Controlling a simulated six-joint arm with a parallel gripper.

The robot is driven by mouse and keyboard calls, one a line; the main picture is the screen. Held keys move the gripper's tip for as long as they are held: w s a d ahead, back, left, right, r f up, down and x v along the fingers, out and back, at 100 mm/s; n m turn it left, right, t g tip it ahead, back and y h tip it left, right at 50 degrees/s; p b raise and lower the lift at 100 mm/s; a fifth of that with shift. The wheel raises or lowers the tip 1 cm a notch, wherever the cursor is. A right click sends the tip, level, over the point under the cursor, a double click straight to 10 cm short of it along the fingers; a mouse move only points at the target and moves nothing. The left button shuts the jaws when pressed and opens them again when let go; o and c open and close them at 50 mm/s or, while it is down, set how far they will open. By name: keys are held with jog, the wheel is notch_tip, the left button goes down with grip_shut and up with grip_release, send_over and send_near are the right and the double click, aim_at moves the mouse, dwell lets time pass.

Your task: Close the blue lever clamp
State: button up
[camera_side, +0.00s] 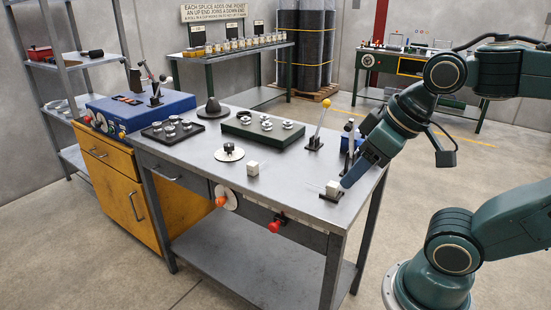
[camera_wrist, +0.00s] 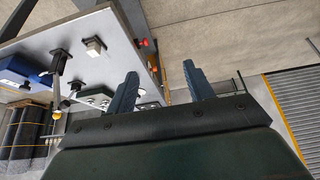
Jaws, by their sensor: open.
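A blue clamp body (camera_side: 351,140) sits near the right rear edge of the grey metal table. My arm's lower end partly hides it. A lever on a dark base with a yellow knob (camera_side: 320,113) stands upright just left of it. My gripper (camera_side: 350,178) points down-left, in front of the blue body and close to the table's right edge. In the wrist view my gripper (camera_wrist: 160,78) shows two separated fingers with nothing between them. A blue body (camera_wrist: 17,72) shows at that view's left edge, apart from the fingers.
A dark base with a white block (camera_side: 332,190) sits at the table's near right corner, close to my fingers. A blue box (camera_side: 139,110) stands at far left.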

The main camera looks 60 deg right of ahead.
dwell(0.5)
jog(key=w+d+r+m+g+h, duration=0.1)
jog(key=w+d+r+m+g, duration=0.35)
jog(key=w+d+m, duration=0.85)
jog(key=d+f+m, duration=0.1)
jog(key=d+f, duration=0.1)
jog(key=d, duration=0.8)
jog(key=d+f+m, duration=0.2)
jog(key=d, duration=0.8)
jog(key=s+d+f+m+g+y, duration=0.1)
jog(key=d+f+m, duration=0.1)
jog(key=d, duration=0.9)
jog(key=shift+f, duration=6.85)
